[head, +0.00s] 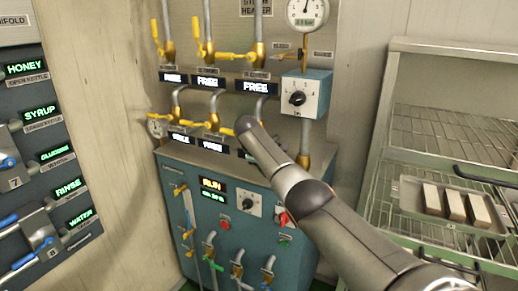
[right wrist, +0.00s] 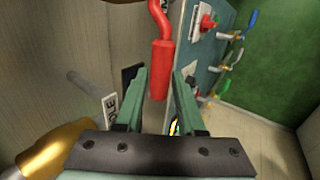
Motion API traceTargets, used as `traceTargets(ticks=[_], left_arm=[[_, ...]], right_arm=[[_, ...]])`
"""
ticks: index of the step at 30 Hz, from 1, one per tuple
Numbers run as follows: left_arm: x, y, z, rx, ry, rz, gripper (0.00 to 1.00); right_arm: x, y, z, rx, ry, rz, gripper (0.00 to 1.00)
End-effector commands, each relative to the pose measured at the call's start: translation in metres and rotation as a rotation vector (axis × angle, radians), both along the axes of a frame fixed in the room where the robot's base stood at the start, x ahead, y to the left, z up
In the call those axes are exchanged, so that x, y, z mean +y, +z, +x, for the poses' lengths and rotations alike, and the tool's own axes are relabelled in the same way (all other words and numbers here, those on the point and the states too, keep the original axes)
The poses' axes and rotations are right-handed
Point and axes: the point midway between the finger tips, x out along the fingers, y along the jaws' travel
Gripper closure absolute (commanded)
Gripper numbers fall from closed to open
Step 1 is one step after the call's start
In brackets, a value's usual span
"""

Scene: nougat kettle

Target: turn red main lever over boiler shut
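The red lever (right wrist: 161,62) shows in the right wrist view as a thick red handle with a bent neck. Its lower end lies between the two fingers of my right gripper (right wrist: 161,88), which are apart with small gaps beside it. In the head view the lever and my right gripper are hidden behind my right arm, which reaches in from the lower right to the pipes above the boiler. The boiler (head: 180,168) is the blue-green cabinet with a lit RUN display. My left gripper is in neither view.
Yellow-handled valves (head: 232,55) line the wall above the boiler, with a dial box (head: 300,98) and a pressure gauge (head: 307,12). A brass fitting (right wrist: 50,148) is close to the gripper at left. A wire rack (head: 450,130) stands at right.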

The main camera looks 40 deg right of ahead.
Motion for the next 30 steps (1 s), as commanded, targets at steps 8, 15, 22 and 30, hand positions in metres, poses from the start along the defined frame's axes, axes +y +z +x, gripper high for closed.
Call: traceTargets(ticks=[8,15,22,30], left_arm=[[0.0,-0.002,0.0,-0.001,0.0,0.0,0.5],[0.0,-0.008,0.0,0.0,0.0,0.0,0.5],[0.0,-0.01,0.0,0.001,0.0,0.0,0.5],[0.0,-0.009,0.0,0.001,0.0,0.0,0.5]], right_arm=[[0.022,0.034,-0.008,-0.003,0.002,-0.001,0.62],[0.045,0.07,-0.017,-0.002,0.001,0.0,0.62],[0.053,0.083,-0.021,0.003,-0.001,0.0,0.62],[0.054,0.084,-0.021,0.003,0.0,0.001,0.62]])
